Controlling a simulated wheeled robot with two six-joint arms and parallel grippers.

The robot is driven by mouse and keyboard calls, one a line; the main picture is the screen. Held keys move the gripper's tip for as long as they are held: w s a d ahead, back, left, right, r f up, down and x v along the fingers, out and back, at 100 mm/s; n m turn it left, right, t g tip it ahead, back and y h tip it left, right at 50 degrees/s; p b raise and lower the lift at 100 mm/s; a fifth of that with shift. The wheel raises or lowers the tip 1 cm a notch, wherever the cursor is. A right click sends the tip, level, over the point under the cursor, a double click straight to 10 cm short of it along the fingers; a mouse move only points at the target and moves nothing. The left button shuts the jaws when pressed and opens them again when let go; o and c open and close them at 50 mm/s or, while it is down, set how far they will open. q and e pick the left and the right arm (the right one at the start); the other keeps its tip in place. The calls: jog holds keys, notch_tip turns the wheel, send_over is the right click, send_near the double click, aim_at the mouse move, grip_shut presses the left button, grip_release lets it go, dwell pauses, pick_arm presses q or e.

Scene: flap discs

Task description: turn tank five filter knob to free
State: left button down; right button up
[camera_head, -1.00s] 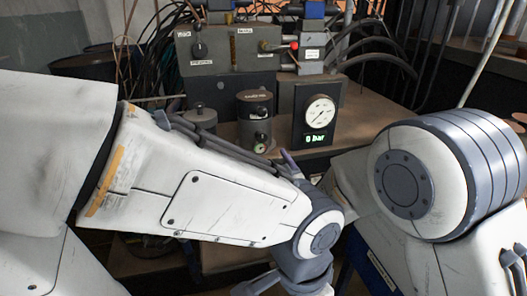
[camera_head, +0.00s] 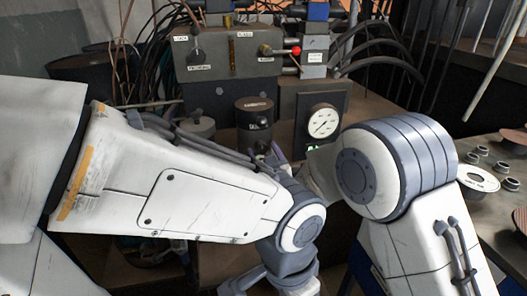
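A dark upright cylinder (camera_head: 254,112) with a label too small to read stands in the middle of the bench. A black knob (camera_head: 260,125) sits on its front, and a second, lower knob is partly hidden by my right gripper. The tip of my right gripper (camera_head: 274,156) shows just below and in front of the cylinder, largely behind my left forearm. Whether it touches the lower knob, or is open or shut, I cannot tell. My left arm crosses the view and bends down at the lower middle; its gripper is not visible.
A grey valve box (camera_head: 226,50) with a lever and a red-ball handle (camera_head: 296,50) stands behind. A round pressure gauge (camera_head: 323,122) is right of the cylinder; its green display is mostly hidden. Flap discs (camera_head: 478,178) lie on a table at the right. A short grey canister (camera_head: 198,127) stands left.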

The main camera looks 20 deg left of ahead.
jog(key=shift+a, duration=0.1)
grip_shut()
jog(key=shift+n, duration=0.4)
jog(key=n+b, duration=0.1)
jog(key=n, duration=0.2)
jog(key=shift+f+n, duration=0.1)
jog(key=shift+n, duration=0.3)
jog(key=n, duration=0.4)
jog(key=shift+s, duration=0.1)
jog(key=n, duration=0.4)
jog(key=shift+n+b, duration=0.3)
jog(key=shift+n, duration=2.4)
